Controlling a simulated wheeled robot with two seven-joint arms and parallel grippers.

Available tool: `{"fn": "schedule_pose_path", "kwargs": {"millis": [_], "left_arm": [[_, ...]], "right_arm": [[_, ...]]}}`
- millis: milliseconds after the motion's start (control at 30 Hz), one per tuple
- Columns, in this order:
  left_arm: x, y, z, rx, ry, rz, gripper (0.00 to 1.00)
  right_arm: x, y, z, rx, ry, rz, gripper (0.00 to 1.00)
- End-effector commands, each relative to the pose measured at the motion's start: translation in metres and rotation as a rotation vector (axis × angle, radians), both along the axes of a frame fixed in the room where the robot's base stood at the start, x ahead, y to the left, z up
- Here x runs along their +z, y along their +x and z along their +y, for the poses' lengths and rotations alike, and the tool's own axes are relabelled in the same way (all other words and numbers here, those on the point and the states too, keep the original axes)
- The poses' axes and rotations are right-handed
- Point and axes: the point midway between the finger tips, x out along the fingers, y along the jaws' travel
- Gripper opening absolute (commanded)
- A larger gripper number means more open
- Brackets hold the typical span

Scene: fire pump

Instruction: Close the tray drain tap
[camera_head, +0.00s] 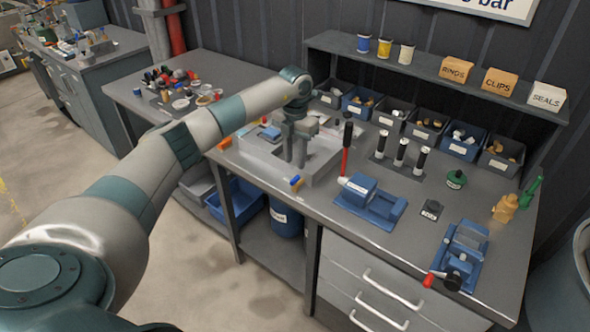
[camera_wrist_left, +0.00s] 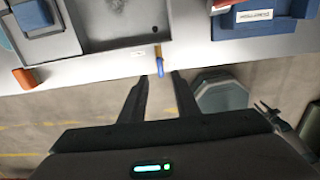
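The tray drain tap (camera_head: 296,181) has a small blue lever and a yellow-orange part, at the front of the grey tray (camera_head: 262,162). In the left wrist view the tap (camera_wrist_left: 158,62) stands out from the tray's front side, its blue end pointing towards my gripper. My left gripper (camera_head: 296,164) hangs with its fingers down over the tray in the head view. In the left wrist view its two fingers (camera_wrist_left: 159,77) are apart and empty, with the blue lever showing in line with the gap. Contact with the lever cannot be told. My right gripper is out of view.
Right of the tray stand a red-handled tool (camera_head: 345,150), a blue fixture (camera_head: 370,203) and a blue vice (camera_head: 462,255). Parts bins (camera_head: 430,125) line the back below a shelf. A blue drum (camera_head: 285,220) stands beneath the bench.

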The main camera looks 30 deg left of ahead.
Motion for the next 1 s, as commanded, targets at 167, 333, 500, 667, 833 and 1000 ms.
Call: {"fn": "schedule_pose_path", "kwargs": {"millis": [167,333,500,667,833,1000], "left_arm": [[-0.029,-0.001,-0.001,0.0,-0.001,0.004,0.29],[-0.053,0.0,0.0,0.0,0.0,0.002,0.29],[-0.066,0.0,0.0,0.0,-0.001,0.001,0.29],[-0.07,0.0,0.0,-0.001,0.0,-0.001,0.29],[-0.07,0.0,0.0,-0.001,0.0,-0.001,0.29],[-0.07,0.0,0.0,-0.001,0.0,-0.001,0.0]], "right_arm": [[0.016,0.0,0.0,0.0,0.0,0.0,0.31],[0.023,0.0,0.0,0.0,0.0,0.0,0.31],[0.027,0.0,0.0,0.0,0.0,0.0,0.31],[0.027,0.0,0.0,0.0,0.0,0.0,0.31],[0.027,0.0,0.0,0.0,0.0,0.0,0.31],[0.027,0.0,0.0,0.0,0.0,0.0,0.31]]}}
